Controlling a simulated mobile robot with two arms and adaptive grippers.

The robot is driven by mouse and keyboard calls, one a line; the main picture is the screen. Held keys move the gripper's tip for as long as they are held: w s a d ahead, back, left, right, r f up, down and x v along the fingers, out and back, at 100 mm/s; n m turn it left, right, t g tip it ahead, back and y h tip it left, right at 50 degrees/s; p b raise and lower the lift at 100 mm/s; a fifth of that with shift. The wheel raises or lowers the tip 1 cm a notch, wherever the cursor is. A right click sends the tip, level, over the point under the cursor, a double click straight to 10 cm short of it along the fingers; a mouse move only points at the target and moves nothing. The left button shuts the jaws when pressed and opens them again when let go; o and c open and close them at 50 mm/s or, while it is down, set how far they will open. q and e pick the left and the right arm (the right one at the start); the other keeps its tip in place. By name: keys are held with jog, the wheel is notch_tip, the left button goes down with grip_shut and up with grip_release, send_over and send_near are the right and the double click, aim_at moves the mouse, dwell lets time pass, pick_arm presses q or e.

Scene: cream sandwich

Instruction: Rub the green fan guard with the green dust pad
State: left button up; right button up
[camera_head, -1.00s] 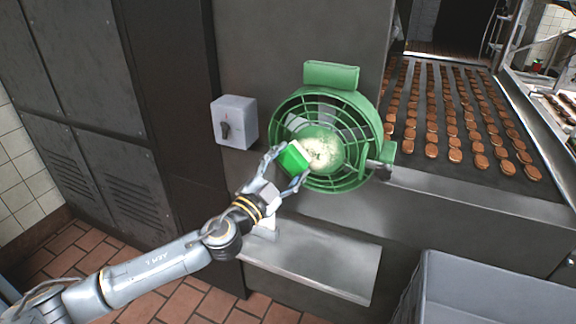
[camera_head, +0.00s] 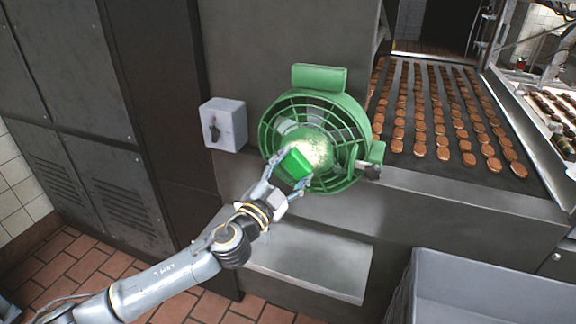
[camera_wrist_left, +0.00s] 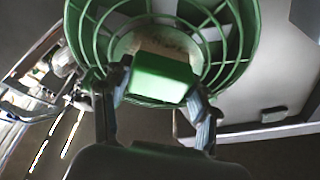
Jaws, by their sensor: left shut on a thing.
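The green fan guard (camera_head: 354,130) is a round cage of rings and spokes on the machine front. A pale dusty patch (camera_head: 318,150) covers part of its hub. My left gripper (camera_head: 288,176) is shut on the green dust pad (camera_head: 298,164) and holds it in front of the hub's lower left. In the left wrist view, the pad (camera_wrist_left: 162,78) sits between the fingers of the gripper (camera_wrist_left: 158,100), over the lower hub of the guard (camera_wrist_left: 243,30). I cannot tell whether the pad touches the guard. My right gripper is not in view.
A grey switch box (camera_head: 223,125) is left of the guard. A conveyor (camera_head: 400,170) with many brown biscuits runs at the right. A grey bin (camera_head: 490,290) stands at the lower right. A metal ledge (camera_head: 310,262) is below the guard.

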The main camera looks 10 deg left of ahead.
pick_arm(q)
jog(key=shift+d, duration=1.1)
jog(key=shift+s+d, duration=0.2)
jog(key=shift+d, duration=0.7)
jog(key=shift+s+d, duration=0.2)
jog(key=shift+d, duration=0.65)
jog(key=shift+r+p, duration=0.8)
jog(key=shift+a+f, duration=0.1)
jog(key=shift+a, duration=0.1)
jog(key=shift+w+a, duration=0.15)
jog(key=shift+a, duration=0.6)
jog(key=shift+w+a, duration=0.25)
jog(key=shift+a, duration=0.9)
jog(key=shift+w+a, duration=0.2)
jog(key=shift+a, duration=0.95)
jog(key=shift+w+a, duration=0.25)
jog(key=shift+a, duration=1)
jog(key=shift+r+p, duration=0.55)
jog(key=shift+r, duration=0.15)
jog(key=shift+s+d+f+p, duration=0.1)
jog(key=shift+s+d+p, duration=0.1)
jog(key=shift+d, duration=0.95)
jog(key=shift+s+d+p, duration=0.1)
jog(key=shift+s+d, duration=0.1)
jog(key=shift+d, duration=0.95)
jog(key=shift+s+d, duration=0.25)
jog(key=shift+d, duration=0.9)
jog(key=shift+s+d, duration=0.2)
jog(key=shift+d, duration=0.95)
jog(key=shift+a, duration=0.1)
